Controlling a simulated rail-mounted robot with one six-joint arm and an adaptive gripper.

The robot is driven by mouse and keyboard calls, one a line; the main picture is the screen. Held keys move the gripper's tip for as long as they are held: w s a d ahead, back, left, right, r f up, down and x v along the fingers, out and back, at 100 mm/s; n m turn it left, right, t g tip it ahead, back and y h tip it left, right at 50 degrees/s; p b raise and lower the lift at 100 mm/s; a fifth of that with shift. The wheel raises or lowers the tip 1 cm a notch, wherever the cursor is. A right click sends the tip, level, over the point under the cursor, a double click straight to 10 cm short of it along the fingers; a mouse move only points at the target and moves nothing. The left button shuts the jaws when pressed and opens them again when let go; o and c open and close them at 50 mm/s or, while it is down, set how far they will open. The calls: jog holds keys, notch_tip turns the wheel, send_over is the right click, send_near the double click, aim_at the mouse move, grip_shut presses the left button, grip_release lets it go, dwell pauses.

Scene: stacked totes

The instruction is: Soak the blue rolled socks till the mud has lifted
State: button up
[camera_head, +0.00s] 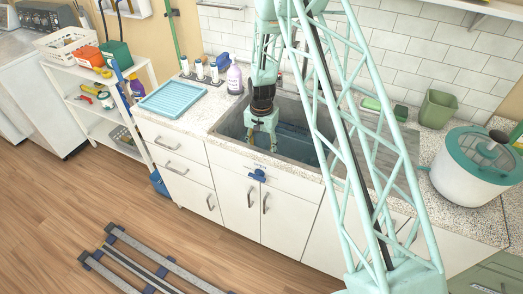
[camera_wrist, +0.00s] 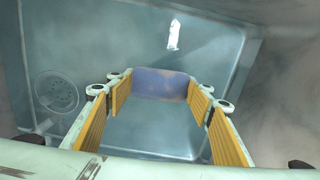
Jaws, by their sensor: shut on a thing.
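The blue rolled socks (camera_wrist: 160,84) show in the wrist view as a blue-violet bundle with brownish patches. My gripper (camera_wrist: 158,92) is shut on them, with its yellow-padded fingers on their left and right sides. The gripper also shows in the head view (camera_head: 262,143), pointing down inside the sink (camera_head: 228,127). The socks cannot be made out in the head view. The basin looks blue-grey, as if it holds water, but I cannot tell whether the socks are under the surface.
A round drain (camera_wrist: 57,93) lies left in the basin. A green bin (camera_head: 437,108) and a white tub with a teal lid (camera_head: 465,180) stand right. A blue object (camera_head: 257,176) is at the cabinet front.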

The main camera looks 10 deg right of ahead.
jog(key=shift+f+b, duration=0.65)
jog(key=shift+f, duration=0.75)
jog(key=o, duration=1)
jog(key=shift+c, duration=0.2)
jog(key=shift+r, duration=0.1)
notch_tip(320, 180, up, 10)
jog(key=shift+r, duration=0.85)
jog(key=shift+r, duration=0.15)
